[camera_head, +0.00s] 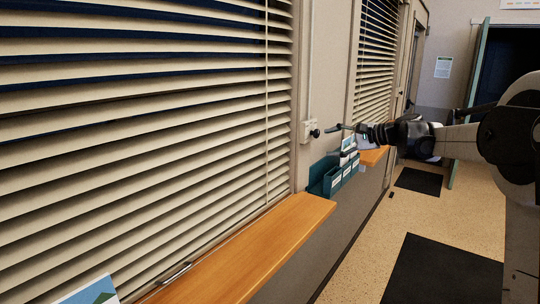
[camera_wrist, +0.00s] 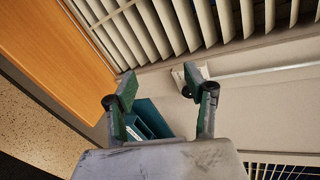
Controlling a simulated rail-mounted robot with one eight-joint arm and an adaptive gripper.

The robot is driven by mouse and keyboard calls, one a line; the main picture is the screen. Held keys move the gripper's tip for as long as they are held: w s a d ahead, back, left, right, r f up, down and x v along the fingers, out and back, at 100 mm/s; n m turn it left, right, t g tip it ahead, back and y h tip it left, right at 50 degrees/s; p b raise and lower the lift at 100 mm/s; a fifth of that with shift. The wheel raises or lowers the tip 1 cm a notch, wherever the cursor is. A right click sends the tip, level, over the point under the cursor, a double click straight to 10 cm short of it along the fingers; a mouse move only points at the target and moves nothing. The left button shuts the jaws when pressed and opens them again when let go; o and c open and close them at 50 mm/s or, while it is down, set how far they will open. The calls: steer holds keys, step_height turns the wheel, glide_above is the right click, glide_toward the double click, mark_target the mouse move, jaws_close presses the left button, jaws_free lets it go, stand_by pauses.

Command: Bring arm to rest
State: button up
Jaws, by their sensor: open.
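My arm reaches in from the right in the head view, with my gripper (camera_head: 345,128) held out level near the wall. My gripper also shows in the wrist view (camera_wrist: 160,80), its two fingers spread and nothing between them. A small wall box (camera_head: 308,130) with a dark round knob (camera_head: 315,133) is just past the fingertips in the head view. In the wrist view the box's knob (camera_wrist: 187,91) shows near the right finger. Whether a finger touches it, I cannot tell.
A teal pocketed holder (camera_head: 334,178) stands below my gripper, beyond an orange-brown wooden sill (camera_head: 245,240). Slatted blinds (camera_head: 140,120) cover the windows on the left. Dark mats (camera_head: 445,268) lie on the speckled floor. A doorway (camera_head: 505,70) stands at the back right.

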steer(key=s+a+f+n+g+h, duration=0.1)
steer(key=s+a+f+n+h, duration=0.15)
steer(key=s, duration=1.05)
steer(key=s+a+f+n+g+h, duration=0.1)
steer(key=s+a+f+n+h, duration=0.15)
steer(key=s, duration=0.95)
steer(key=s+d+f+n+h, duration=0.1)
steer(key=s+f, duration=0.3)
steer(key=s, duration=0.4)
steer(key=s+d+f+n+h+b, duration=0.1)
steer(key=s+f+n+h, duration=0.2)
steer(key=s, duration=0.5)
steer(key=s+d+f+n+h, duration=0.1)
steer(key=s+f+h, duration=0.1)
steer(key=s+f, duration=0.3)
steer(key=s, duration=0.3)
steer(key=shift+d+f+n, duration=0.3)
steer(key=shift+n, duration=0.1)
